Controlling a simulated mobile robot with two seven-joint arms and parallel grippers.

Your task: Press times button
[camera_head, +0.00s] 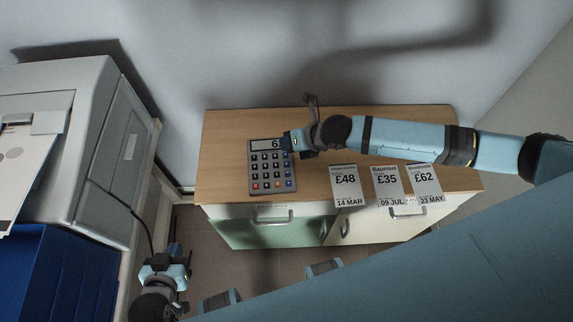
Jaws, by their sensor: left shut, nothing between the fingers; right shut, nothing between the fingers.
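A grey calculator (269,179) lies on the left part of the wooden cabinet top. Its display shows a 6 at the visible part; the right end of the display is covered by my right gripper. The keys are dark, with a few red and blue ones. The times button is too small to make out. My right gripper (286,142) is shut and empty, at the calculator's upper right edge; I cannot tell whether it touches. My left gripper (174,250) is shut and empty, low at the left, over the floor beside the cabinet and away from the calculator.
Three price cards (346,184) reading £48, £35 and £62 lie along the front edge of the cabinet top (225,130). A white printer (85,170) with paper stands at the left, above a blue box (60,275). My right arm spans the cabinet top.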

